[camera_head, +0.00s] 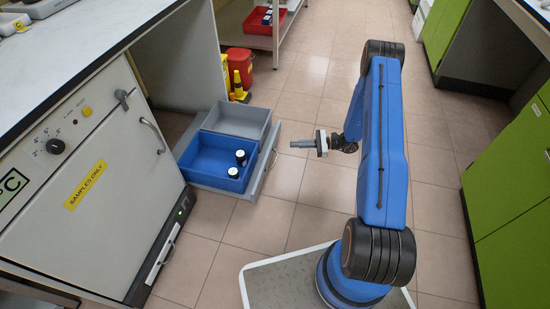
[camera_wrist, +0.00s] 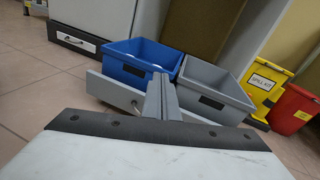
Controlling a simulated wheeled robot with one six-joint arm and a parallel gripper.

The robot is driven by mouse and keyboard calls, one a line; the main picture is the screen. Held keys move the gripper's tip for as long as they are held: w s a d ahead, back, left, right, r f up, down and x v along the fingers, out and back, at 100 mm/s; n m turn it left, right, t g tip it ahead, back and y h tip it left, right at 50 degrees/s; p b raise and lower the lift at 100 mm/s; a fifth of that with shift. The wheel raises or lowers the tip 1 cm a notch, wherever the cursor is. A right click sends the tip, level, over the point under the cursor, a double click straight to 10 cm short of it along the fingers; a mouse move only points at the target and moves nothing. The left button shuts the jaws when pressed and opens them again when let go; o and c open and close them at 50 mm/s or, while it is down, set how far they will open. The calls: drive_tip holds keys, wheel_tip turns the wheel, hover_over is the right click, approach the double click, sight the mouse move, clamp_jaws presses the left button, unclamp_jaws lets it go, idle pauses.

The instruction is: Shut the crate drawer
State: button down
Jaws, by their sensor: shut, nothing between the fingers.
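The crate drawer (camera_head: 262,178) is pulled out low above the floor, with its long grey front panel facing my gripper. The panel also shows in the wrist view (camera_wrist: 113,92), where my fingers cover part of it. On the drawer sit a blue crate (camera_head: 213,178) with two dark, white-capped bottles, and a grey crate (camera_head: 240,118) that looks empty. My gripper (camera_head: 292,144) is shut and empty, to the right of the drawer and pointing at its front. My closed fingers (camera_wrist: 160,82) appear in front of where the two crates meet. I cannot tell the exact gap to the panel.
A white cabinet (camera_head: 110,180) with a "SAMPLES ONLY" label stands left of the drawer. A yellow bin (camera_wrist: 267,80) and a red bin (camera_wrist: 292,108) stand beyond the grey crate. Green cupboards (camera_head: 510,190) line the right side. The tiled floor between is clear.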

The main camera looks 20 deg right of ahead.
sight(214, 148)
wheel_tip(214, 148, down, 14)
drive_tip(key=s+d+r+m+t, duration=0.1)
drive_tip(key=d+m+t, duration=0.2)
drive_tip(key=m+t, duration=0.15)
drive_tip(key=shift+h, duration=0.4)
drive_tip(key=x, duration=1.4)
drive_tip(key=shift+s+a+f, duration=0.15)
drive_tip(key=shift+s+f, duration=0.1)
drive_tip(key=shift+s, duration=0.05)
drive_tip(key=x, duration=3.5)
drive_tip(key=shift+a+f, duration=0.1)
drive_tip(key=shift+w+a, duration=0.2)
drive_tip(key=shift+a, duration=0.1)
drive_tip(key=shift+a+r, duration=0.1)
drive_tip(key=shift+r, duration=0.1)
